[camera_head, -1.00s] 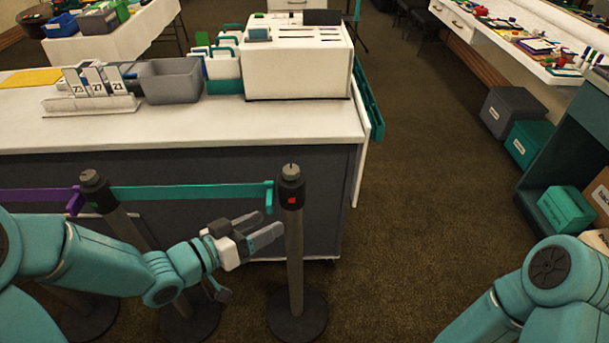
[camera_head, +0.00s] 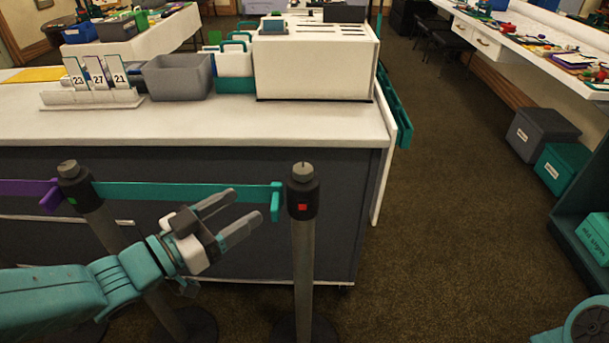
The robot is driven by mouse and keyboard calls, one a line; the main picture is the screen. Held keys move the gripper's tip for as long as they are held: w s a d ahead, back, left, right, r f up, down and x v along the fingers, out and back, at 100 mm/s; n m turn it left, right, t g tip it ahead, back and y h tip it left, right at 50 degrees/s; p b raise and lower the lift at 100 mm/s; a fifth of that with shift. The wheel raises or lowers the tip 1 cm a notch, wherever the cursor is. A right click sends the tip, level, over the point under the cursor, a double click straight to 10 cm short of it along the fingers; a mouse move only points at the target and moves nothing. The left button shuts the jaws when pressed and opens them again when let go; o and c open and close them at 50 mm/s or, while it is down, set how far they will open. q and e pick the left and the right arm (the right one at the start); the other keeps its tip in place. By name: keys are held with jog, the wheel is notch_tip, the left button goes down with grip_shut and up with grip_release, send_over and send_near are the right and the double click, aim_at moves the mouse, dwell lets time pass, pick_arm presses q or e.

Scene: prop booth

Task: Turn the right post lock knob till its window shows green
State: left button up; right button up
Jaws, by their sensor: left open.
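The right post (camera_head: 304,260) stands upright in front of the counter. Its dark head has a small window (camera_head: 302,207) that shows red, and the lock knob (camera_head: 303,170) sits on top. A teal belt (camera_head: 190,192) runs from the left post's head (camera_head: 75,183) to a clip (camera_head: 276,202) beside the right post's head. The left post's window (camera_head: 72,201) shows green. My left gripper (camera_head: 240,211) is open and empty, left of the right post, with its fingers pointing toward it and below the knob. It appears apart from the post. My right gripper is out of view.
The white counter (camera_head: 200,128) is behind the posts, carrying a grey bin (camera_head: 178,77), number cards (camera_head: 98,74) and a white slotted box (camera_head: 315,65). A purple belt (camera_head: 25,188) joins the left post. Carpet (camera_head: 440,220) is open to the right.

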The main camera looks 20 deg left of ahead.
aim_at(296, 175)
pick_arm(q)
jog(key=b+x, duration=0.1)
jog(key=x, duration=1.4)
jog(key=shift+w+d, duration=0.2)
jog(key=shift+w, duration=0.15)
